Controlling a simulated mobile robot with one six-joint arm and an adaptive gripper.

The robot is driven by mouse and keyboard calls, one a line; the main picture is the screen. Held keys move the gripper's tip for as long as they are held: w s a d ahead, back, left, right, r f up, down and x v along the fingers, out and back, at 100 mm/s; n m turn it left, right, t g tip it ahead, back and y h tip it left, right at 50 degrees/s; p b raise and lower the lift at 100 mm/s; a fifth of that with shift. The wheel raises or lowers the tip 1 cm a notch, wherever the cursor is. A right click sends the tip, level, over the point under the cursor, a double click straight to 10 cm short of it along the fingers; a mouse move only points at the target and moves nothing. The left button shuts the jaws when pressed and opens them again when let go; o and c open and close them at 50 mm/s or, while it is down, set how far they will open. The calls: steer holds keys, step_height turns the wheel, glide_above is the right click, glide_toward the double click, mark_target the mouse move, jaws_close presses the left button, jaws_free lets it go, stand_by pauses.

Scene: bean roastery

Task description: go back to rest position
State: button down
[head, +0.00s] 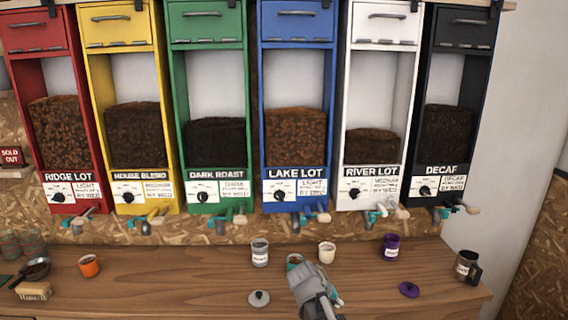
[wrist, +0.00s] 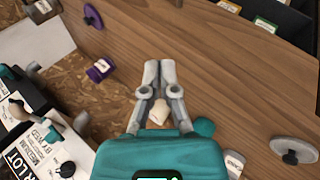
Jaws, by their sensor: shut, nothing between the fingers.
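My gripper (head: 312,282) is above the wooden counter (head: 190,280), in front of the row of bean dispensers. In the wrist view its two grey fingers (wrist: 156,75) are together with nothing between them. A white cup (head: 327,252) stands just beyond the gripper; part of it shows between the finger links in the wrist view (wrist: 158,112). A teal cup (head: 293,260) is close to the gripper and partly hidden by it.
Dispensers in red (head: 60,130), yellow, green, blue, white and black line the wall. A labelled grey jar (head: 260,252), grey lid (head: 259,298), purple jar (head: 390,246), purple lid (head: 409,289), dark-handled jug (head: 467,266), orange cup (head: 89,265) and brush (head: 34,291) are on the counter. Its left-middle is clear.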

steer(key=s+d+f+m+g+y, duration=0.1)
steer(key=s+f+m+g+y, duration=0.2)
steer(key=s+y, duration=0.4)
steer(key=shift+s+d+f, duration=0.2)
steer(key=shift+s+f, duration=0.35)
steer(key=shift+s, duration=1.6)
